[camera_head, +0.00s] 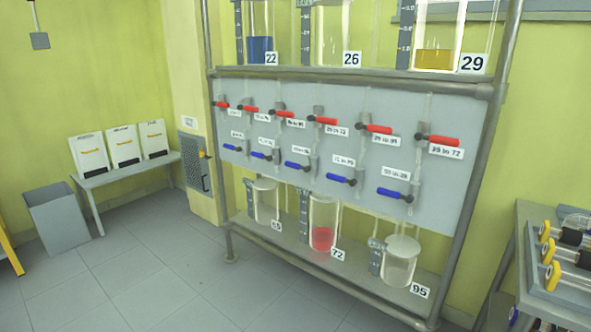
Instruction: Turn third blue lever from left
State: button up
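A row of several blue levers runs along the lower part of a grey panel (437,210) on a pipe rack. Counting from the left, the first blue lever (231,148) is small and far off, and the second blue lever (259,155) is beside it. The third blue lever (296,166) points left from its valve, roughly sideways, with a small label above it. Further right are another blue lever (340,180) and the nearest blue lever (391,194), also pointing left. My gripper is not in view.
Red levers (323,120) form a row above the blue ones. Glass vessels stand above and below the panel, one holding red liquid (321,239). A cart (552,275) stands at right. A grey bin (62,218) and bench stand at left. The floor (150,275) before the rack is clear.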

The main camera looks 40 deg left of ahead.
aim_at(294, 165)
jog(key=i+j, duration=0.15)
jog(key=j, duration=0.25)
jog(key=i+j, duration=0.15)
jog(key=j, duration=0.25)
jog(key=i+j, duration=0.1)
jog(key=j, duration=0.25)
jog(key=i+j, duration=0.15)
jog(key=j, duration=0.25)
jog(key=i+j, duration=0.15)
jog(key=j, duration=0.25)
jog(key=i+j, duration=0.15)
jog(key=j, duration=0.25)
jog(key=i+j, duration=0.15)
jog(key=j, duration=0.25)
jog(key=i+j, duration=0.55)
jog(key=i, duration=0.25)
jog(key=u, duration=0.05)
